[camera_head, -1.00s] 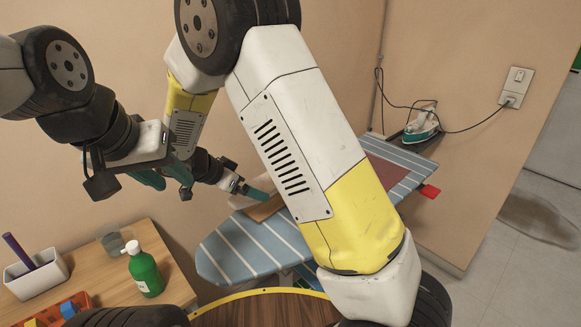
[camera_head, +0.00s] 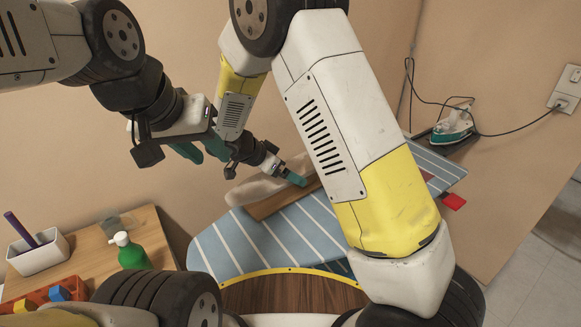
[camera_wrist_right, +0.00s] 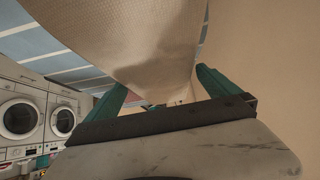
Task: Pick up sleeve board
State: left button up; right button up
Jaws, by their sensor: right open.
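The sleeve board shows in the head view as a pale padded top (camera_head: 262,189) over a brown wooden base (camera_head: 275,205), lying on the blue striped ironing board (camera_head: 235,240). My right gripper (camera_head: 296,178) is at its far side, partly overlapping it. In the right wrist view the sleeve board's beige fabric (camera_wrist_right: 140,45) fills the upper middle, and the teal fingers of the right gripper (camera_wrist_right: 160,90) stand wide apart on either side of it. My left gripper (camera_head: 202,150) hangs in the air left of the sleeve board, fingers apart and empty.
A wooden table (camera_head: 140,228) at left carries a green bottle (camera_head: 132,252) and a white bin (camera_head: 38,253). Washing machines (camera_wrist_right: 30,115) show in the wrist view.

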jog(key=x, duration=0.5)
jog(key=shift+r, duration=0.15)
jog(key=shift+c, duration=0.4)
jog(key=shift+r, duration=0.1)
jog(key=c, duration=1.9)
jog(key=shift+w, duration=0.1)
